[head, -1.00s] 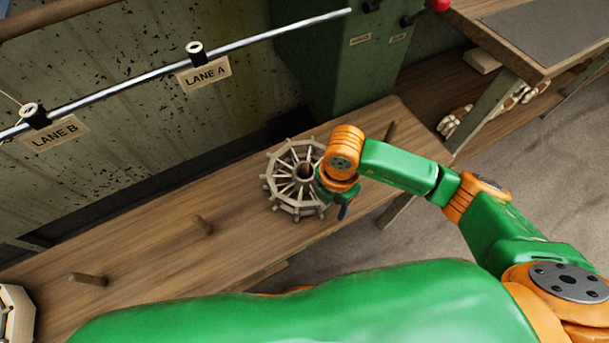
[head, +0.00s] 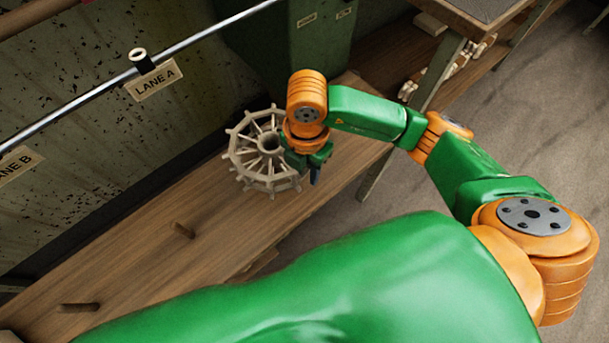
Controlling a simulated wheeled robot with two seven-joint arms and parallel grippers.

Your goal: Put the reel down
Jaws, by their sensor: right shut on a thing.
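The reel (head: 262,150) is a pale wooden wheel with spokes, a hollow hub and small pegs around its rim. It shows in the head view over the right part of the wooden bench. My right gripper (head: 306,163) is at the reel's right side and shut on it. The fingertips are partly hidden by the wrist and the reel. I cannot tell whether the reel touches the bench top. My left gripper is not in view.
A metal rail with a LANE A sign (head: 155,80) runs behind. A green cabinet (head: 290,50) stands at the back.

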